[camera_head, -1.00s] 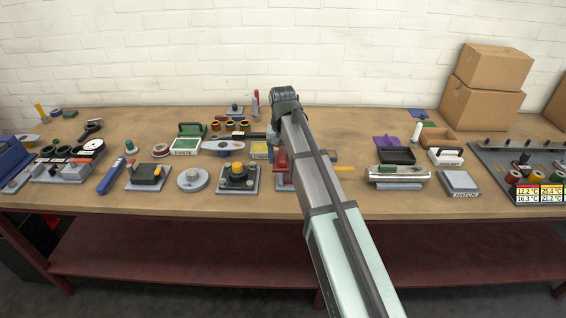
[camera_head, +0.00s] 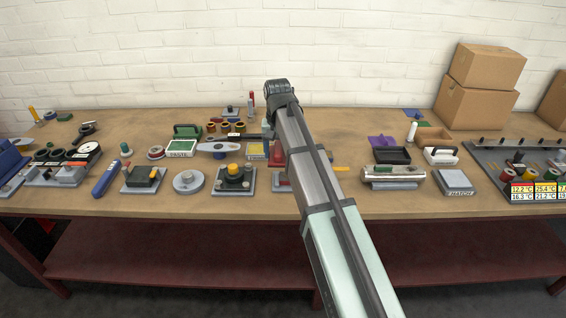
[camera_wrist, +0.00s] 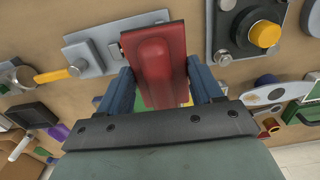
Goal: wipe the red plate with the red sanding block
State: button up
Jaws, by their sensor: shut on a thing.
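My gripper (camera_wrist: 162,82) is shut on the red sanding block (camera_wrist: 155,50), which has a raised rounded ridge and sits between the two blue fingers in the wrist view. In the head view my arm hides the fingers. A red patch (camera_head: 281,179) on or over a grey base shows just left of the arm; I cannot tell whether it is the block or the red plate. A grey base (camera_wrist: 92,58) also shows beside the block in the wrist view. The red plate is not clearly visible there, and contact with the block cannot be told.
A grey fixture with a yellow knob (camera_head: 234,175) stands close to the left of my gripper. A yellow handle (camera_head: 340,168) lies just right of the arm. A metal cylinder on a stand (camera_head: 394,172) is farther right. Cardboard boxes (camera_head: 478,105) stand at the back right.

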jog(key=m, duration=0.8)
jog(key=shift+m, duration=0.3)
jog(key=m, duration=0.9)
send_over(284, 177)
jog(key=a, duration=0.2)
jog(key=shift+d+f, duration=0.1)
jog(key=shift+f, duration=3.1)
jog(key=shift+d+f, duration=0.15)
jog(key=shift+f, duration=0.75)
jog(key=shift+s+d, duration=0.1)
jog(key=shift+d, duration=0.7)
jog(key=shift+c, duration=0.5)
jog(key=shift+d, duration=0.75)
jog(key=shift+a, duration=1.65)
jog(key=shift+r, duration=4.1)
